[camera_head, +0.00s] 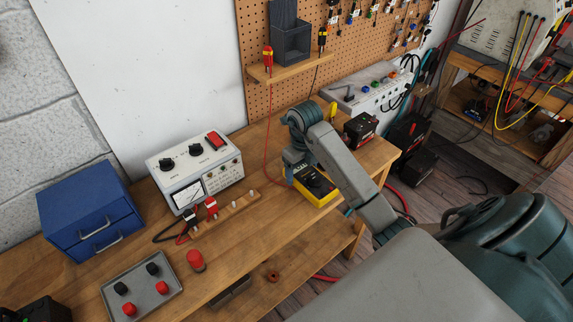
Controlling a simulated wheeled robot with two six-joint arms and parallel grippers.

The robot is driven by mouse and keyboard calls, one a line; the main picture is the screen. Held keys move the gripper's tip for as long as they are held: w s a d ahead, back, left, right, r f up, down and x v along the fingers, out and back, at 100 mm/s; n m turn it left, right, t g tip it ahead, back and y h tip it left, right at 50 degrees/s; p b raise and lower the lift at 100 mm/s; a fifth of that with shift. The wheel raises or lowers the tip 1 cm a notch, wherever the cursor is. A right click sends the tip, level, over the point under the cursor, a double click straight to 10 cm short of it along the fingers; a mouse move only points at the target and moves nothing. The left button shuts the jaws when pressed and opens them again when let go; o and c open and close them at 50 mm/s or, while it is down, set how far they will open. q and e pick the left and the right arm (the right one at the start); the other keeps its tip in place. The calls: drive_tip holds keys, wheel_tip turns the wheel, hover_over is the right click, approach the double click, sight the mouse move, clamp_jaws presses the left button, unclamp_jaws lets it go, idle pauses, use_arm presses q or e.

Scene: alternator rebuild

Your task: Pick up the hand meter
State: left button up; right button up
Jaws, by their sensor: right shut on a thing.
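The hand meter (319,188), yellow with a dark face, is at the right part of the wooden bench. My right gripper (291,176) comes down at its left end and is shut on it. My arm covers part of the gripper and the meter's upper right side, so the fingertips are mostly hidden. I cannot tell whether the meter rests on the bench top or is slightly above it. My left gripper is not in view.
A white bench tester (218,172) with knobs and a dial stands left of the meter. A wooden strip with clips (237,206), a blue drawer box (88,218), a grey tray (143,289) and a red-black box (360,129) are also there. A red lead hangs near my gripper.

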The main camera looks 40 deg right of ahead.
drive_tip(key=s+d+b, duration=0.1)
drive_tip(key=s, duration=0.1)
drive_tip(key=s+d+b, duration=0.1)
drive_tip(key=s+d, duration=0.2)
drive_tip(key=s, duration=0.2)
drive_tip(key=shift+d+r+b, duration=0.25)
drive_tip(key=shift+d+b, duration=0.05)
drive_tip(key=shift+b, duration=0.1)
drive_tip(key=shift+s+d+r, duration=0.2)
drive_tip(key=shift+s+d, duration=0.25)
drive_tip(key=shift+s, duration=0.35)
drive_tip(key=shift+s+r, duration=0.1)
drive_tip(key=shift+r, duration=0.25)
use_arm(q)
drive_tip(key=p, duration=0.3)
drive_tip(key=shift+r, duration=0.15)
use_arm(e)
wheel_tip(320, 180, up, 7)
drive_tip(key=shift+r, duration=0.2)
